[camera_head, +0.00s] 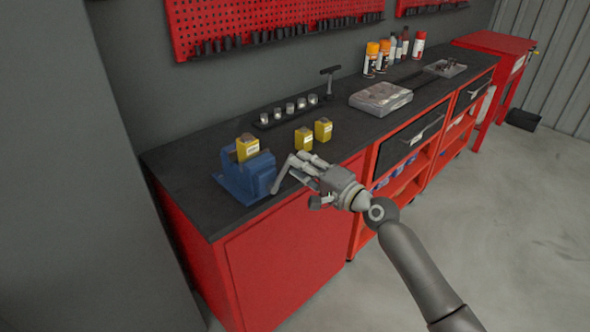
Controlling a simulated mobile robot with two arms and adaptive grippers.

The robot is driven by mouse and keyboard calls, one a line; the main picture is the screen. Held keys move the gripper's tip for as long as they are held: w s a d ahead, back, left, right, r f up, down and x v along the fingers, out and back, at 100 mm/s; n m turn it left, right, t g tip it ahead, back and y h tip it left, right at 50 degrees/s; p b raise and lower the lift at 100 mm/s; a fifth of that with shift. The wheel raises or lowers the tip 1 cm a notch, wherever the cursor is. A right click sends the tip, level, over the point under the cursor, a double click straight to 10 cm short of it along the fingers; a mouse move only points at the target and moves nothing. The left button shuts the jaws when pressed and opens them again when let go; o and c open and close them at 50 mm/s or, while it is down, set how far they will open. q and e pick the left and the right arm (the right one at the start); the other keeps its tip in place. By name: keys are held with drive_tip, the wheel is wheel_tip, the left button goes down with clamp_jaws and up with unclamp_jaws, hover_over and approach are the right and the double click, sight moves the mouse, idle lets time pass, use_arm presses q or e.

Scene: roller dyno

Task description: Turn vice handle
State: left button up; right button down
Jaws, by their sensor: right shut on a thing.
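A blue vice (247,177) stands near the left front corner of the dark bench top. A yellow block with a white label (247,149) sits at the top of the vice, seemingly between its jaws. The vice handle (281,176) is a grey bar at the vice's right side, slanting up to the right. My right gripper (300,169) reaches in from the right, and its fingers are shut on the handle. The fingers partly hide the handle's upper end. My left gripper is out of the picture.
Two more yellow blocks (323,129) stand behind my right gripper. Behind them are a rack of small sockets (289,113) and a T-shaped tool (330,82). A grey case (381,98) and several spray cans (384,54) stand farther right. Open floor (500,220) lies in front of the bench.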

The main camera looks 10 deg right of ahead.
drive_tip(key=shift+w+d+f+m+b, duration=0.15)
drive_tip(key=shift+d+f+m, duration=0.2)
drive_tip(key=shift+f+m, duration=0.25)
drive_tip(key=shift+w+d+f+m+b, duration=0.15)
drive_tip(key=shift+d+f+m, duration=0.15)
drive_tip(key=shift+f+m, duration=0.25)
drive_tip(key=shift+s, duration=0.1)
drive_tip(key=c, duration=1.6)
unclamp_jaws()
drive_tip(key=o, duration=0.3)
drive_tip(key=shift+s+d+r, duration=0.2)
drive_tip(key=shift+d, duration=0.05)
drive_tip(key=shift+o, duration=0.2)
drive_tip(key=shift+r, duration=0.2)
drive_tip(key=shift+s, duration=0.1)
drive_tip(key=v, duration=1.2)
